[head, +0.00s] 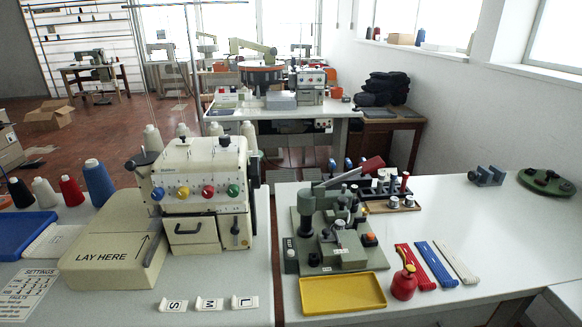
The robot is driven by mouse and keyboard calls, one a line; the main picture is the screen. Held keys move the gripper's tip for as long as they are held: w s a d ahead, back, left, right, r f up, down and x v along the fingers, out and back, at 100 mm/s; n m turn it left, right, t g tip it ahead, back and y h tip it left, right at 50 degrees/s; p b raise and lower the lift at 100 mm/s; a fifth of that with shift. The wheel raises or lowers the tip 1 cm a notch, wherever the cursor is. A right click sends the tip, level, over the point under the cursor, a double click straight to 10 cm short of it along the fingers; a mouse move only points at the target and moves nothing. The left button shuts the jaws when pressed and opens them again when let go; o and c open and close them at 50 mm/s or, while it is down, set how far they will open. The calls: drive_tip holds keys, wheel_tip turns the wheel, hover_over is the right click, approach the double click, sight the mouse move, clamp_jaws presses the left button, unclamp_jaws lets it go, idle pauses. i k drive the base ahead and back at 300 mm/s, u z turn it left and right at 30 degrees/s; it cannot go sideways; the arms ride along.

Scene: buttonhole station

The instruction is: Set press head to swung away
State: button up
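A green press (308,228) stands on the right table, with a grey lever ending in a dark red handle (372,165) that points up and to the right. Its upper parts cluster above the green base plate (358,261). The press head is too small and too crowded by other parts for me to tell which way it is swung. A black knob and an orange-red button (370,238) sit on the base. My gripper is not in view.
A rack of small tools (392,190) stands behind. A cream buttonhole machine (205,190) stands left.

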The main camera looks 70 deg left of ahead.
sight(309, 201)
drive_tip(key=u, duration=1.85)
drive_tip(key=i, duration=0.6)
drive_tip(key=u, duration=0.05)
